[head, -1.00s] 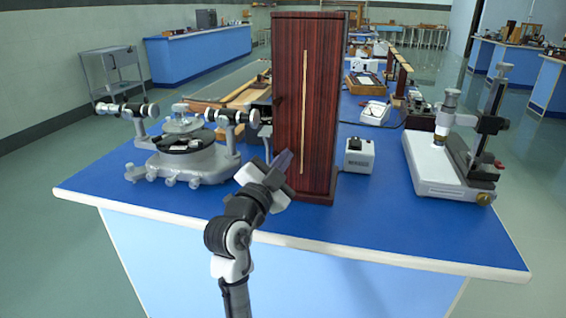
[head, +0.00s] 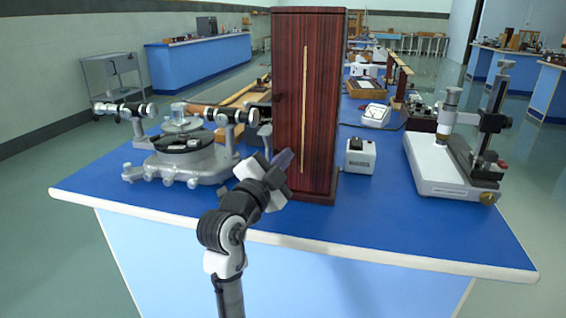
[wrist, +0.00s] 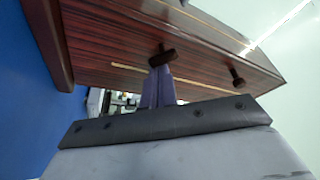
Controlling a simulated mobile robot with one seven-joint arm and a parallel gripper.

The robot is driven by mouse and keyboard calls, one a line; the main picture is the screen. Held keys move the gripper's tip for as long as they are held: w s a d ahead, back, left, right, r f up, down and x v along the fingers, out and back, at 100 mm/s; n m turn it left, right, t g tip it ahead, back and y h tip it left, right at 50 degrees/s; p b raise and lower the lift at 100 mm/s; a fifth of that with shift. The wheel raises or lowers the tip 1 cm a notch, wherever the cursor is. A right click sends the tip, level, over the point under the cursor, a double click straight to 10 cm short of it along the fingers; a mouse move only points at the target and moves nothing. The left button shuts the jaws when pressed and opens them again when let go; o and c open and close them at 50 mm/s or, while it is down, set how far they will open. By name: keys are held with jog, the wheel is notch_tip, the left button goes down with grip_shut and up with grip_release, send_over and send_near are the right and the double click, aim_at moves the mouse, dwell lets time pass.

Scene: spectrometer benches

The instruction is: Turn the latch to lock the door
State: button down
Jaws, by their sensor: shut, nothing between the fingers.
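A tall dark red-brown wooden cabinet (head: 325,110) stands upright on the blue bench top; its door looks closed. In the wrist view the cabinet (wrist: 110,45) appears tilted, and a small dark latch bar (wrist: 165,58) sits on its face. The latch lies at a slant to the long pale strip on that face. My gripper (head: 287,157) is low in front of the cabinet's left side. In the wrist view my gripper (wrist: 160,72) has its purple fingers together, with the tips at the latch; I cannot tell whether they touch it. The latch is not clear in the head view.
A dark knob (wrist: 237,77) stands out from the cabinet farther along. A grey spectrometer (head: 185,155) is to the left. A small white box (head: 360,157) and a microscope stand (head: 455,160) are to the right. The bench's front strip is clear.

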jog(key=shift+f+m+g+b, duration=0.25)
jog(key=shift+m+g+b, duration=0.35)
jog(key=shift+m+b, duration=0.95)
jog(key=shift+a+f+m+g+b, duration=0.15)
jog(key=shift+m+g+b, duration=0.35)
jog(key=shift+m+b, duration=1.2)
dwell(2.0)
jog(key=shift+m+p, duration=0.25)
jog(key=shift+p, duration=0.1)
